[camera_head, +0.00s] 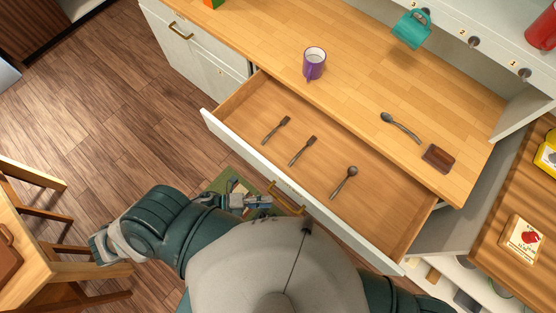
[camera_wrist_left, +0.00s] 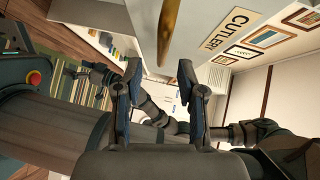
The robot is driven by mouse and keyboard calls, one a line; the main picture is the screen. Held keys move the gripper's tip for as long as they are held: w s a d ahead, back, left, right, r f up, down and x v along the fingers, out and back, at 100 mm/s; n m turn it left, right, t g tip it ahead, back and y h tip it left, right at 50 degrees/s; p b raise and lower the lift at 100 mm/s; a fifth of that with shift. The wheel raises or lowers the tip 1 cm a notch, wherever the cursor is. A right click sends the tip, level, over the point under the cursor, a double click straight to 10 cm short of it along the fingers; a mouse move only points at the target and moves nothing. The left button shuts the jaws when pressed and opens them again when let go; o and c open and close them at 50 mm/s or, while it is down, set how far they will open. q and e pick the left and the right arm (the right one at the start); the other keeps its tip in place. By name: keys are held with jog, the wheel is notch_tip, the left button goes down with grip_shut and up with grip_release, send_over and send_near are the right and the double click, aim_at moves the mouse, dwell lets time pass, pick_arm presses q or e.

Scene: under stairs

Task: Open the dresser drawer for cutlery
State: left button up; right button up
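The dresser drawer (camera_head: 335,215) is pulled out and shows its wooden inside. In that view a "CUTLERY" label (camera_wrist_left: 232,29) is on the drawer front. My left gripper (camera_head: 268,202) is just outside the front, beside the handle. In the wrist view its fingers (camera_wrist_left: 160,80) are apart with nothing between them, and the handle is ahead of the fingertips.
The dresser top (camera_head: 350,85) bears a purple mug (camera_head: 314,63), another spoon (camera_head: 400,127) and a small brown block (camera_head: 438,158). A teal mug (camera_head: 411,29) is at the shelf. A wooden chair (camera_head: 60,240) stands at left. The floor left of the drawer is clear.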

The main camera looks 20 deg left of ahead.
pick_arm(q)
jog(key=v, duration=0.6)
dwell(0.3)
